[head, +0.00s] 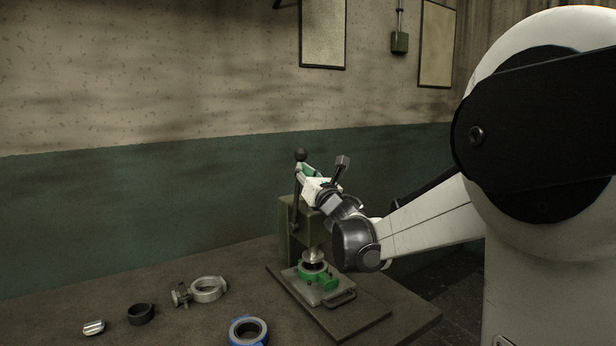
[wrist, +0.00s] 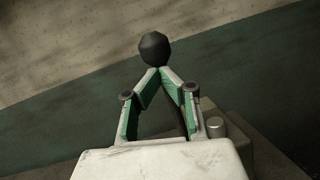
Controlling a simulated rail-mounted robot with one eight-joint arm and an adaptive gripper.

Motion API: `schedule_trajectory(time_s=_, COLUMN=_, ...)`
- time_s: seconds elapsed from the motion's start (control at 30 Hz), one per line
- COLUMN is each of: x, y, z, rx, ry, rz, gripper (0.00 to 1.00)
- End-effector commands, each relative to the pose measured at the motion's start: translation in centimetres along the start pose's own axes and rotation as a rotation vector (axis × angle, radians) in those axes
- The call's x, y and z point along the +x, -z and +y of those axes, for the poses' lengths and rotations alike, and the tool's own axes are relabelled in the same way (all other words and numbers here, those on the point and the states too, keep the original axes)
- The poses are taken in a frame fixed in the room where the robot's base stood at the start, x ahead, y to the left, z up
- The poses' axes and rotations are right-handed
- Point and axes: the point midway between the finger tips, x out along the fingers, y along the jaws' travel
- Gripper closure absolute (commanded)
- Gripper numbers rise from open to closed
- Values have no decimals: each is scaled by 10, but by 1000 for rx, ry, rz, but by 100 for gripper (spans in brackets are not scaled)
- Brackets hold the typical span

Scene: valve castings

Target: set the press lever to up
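The press (head: 287,222) is a dark olive machine at the bench's right part. Its lever (head: 294,212) has a thin dark rod and a round black knob (head: 300,154), which stands at the top, so the lever points up, close to upright. In the wrist view the knob (wrist: 153,48) shows just beyond my fingertips. My gripper (head: 303,172) has white and green fingers. In the wrist view its fingertips (wrist: 161,73) come together right below the knob, closed around the rod, which they mostly hide.
A green fixture (head: 318,275) sits on the press's base plate (head: 345,318) under the ram. On the bench (head: 190,325) lie a blue-rimmed ring (head: 248,331), a grey ring-shaped casting (head: 208,289), a black ring (head: 140,314) and a small metal piece (head: 93,328). The wall is close behind.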

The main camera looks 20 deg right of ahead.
Motion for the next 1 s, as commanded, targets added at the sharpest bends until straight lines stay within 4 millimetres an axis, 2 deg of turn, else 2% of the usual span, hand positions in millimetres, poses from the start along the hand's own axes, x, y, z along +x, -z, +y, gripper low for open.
schedule_trajectory(time_s=0.2, x=9, y=-1, z=2, rx=-1, ry=-1, rz=0, gripper=100)
schedule_trajectory(time_s=0.73, x=10, y=-2, z=3, rx=0, ry=-3, rz=-1, gripper=100)
schedule_trajectory(time_s=0.87, x=4, y=-11, z=4, rx=1, ry=-3, rz=-1, gripper=100)
schedule_trajectory(time_s=1.0, x=-10, y=-30, z=9, rx=0, ry=-3, rz=0, gripper=100)
